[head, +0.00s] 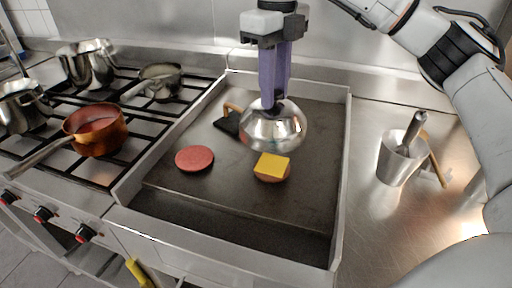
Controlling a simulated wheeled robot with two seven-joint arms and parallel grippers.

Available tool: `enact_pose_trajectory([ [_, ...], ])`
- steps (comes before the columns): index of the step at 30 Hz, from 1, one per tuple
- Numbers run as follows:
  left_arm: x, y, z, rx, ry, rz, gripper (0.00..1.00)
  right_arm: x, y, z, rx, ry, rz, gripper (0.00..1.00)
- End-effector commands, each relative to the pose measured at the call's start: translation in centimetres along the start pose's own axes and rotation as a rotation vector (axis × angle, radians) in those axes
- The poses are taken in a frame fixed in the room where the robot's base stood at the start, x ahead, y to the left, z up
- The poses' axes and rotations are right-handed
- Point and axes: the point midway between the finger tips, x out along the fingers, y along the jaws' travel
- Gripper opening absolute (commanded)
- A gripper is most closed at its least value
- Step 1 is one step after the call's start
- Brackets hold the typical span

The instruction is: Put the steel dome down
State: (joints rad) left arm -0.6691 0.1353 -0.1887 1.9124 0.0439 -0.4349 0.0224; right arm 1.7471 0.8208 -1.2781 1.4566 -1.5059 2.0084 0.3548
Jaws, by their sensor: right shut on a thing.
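The steel dome (272,133) is a shiny rounded cover with a dark knob on top. My right gripper (274,97) points down and is shut on the dome's knob. The dome is over the dark griddle plate (210,198), just behind a patty topped with a yellow cheese slice (272,167), and its lower edge comes close to the cheese in the picture. I cannot tell whether the dome touches the plate. A bare pinkish patty (194,158) lies to the left. My left gripper is not in view.
Raised steel walls (342,180) border the griddle. A steel container with utensils (399,160) stands on the right counter. A copper pan (97,130) and several pots stand on the stove at left. The griddle's front left is clear.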

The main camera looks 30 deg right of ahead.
Motion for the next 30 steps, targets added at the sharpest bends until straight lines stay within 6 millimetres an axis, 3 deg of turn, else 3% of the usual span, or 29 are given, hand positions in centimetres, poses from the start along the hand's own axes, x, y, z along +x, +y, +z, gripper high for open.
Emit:
enact_pose_trajectory([
  [3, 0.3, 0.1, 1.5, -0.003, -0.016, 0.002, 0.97, 2.6, 0.1, -0.1, -0.002, 0.005, 0.003, 0.0],
  [7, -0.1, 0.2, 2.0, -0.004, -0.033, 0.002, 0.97, 4.5, 0.0, -0.1, 0.0, 0.003, 0.0, 0.0],
  [20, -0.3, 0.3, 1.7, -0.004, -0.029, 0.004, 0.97, 9.2, 0.1, -0.1, 0.0, 0.002, 0.0, 0.0],
  [30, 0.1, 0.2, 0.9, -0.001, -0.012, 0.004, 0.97, 9.8, 0.2, 0.0, 0.0, -0.001, 0.001, 0.0],
])
